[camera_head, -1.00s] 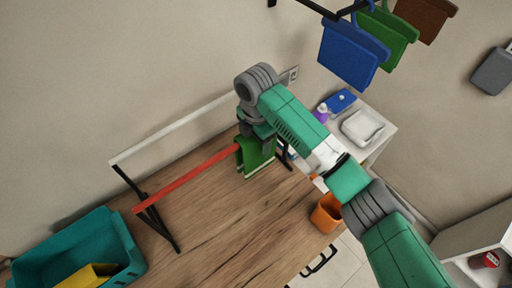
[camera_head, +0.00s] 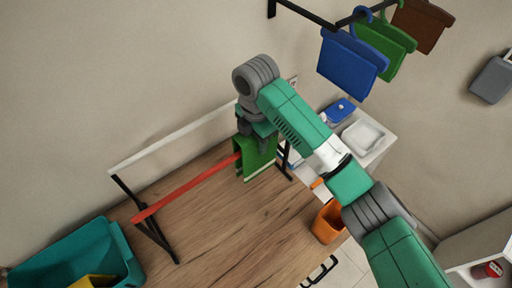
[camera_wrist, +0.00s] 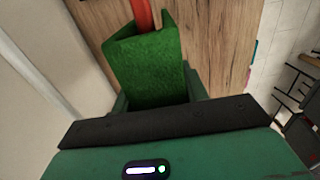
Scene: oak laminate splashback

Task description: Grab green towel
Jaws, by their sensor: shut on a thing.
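The green towel (camera_head: 258,160) is draped over the red bar (camera_head: 190,188) of a rack, at the bar's right end in the head view. In the wrist view the towel (camera_wrist: 150,68) hangs folded over the bar (camera_wrist: 142,14) just beyond my gripper. My gripper (camera_head: 256,140) is at the top of the towel and shut on it. The fingertips are partly hidden by the towel and the gripper body.
The rack has black legs (camera_head: 152,230) and a white back bar (camera_head: 165,143). A teal bin (camera_head: 60,262) with a yellow thing is at lower left. An orange cup (camera_head: 327,222) stands at the counter's right edge. Blue, green and brown items hang at upper right.

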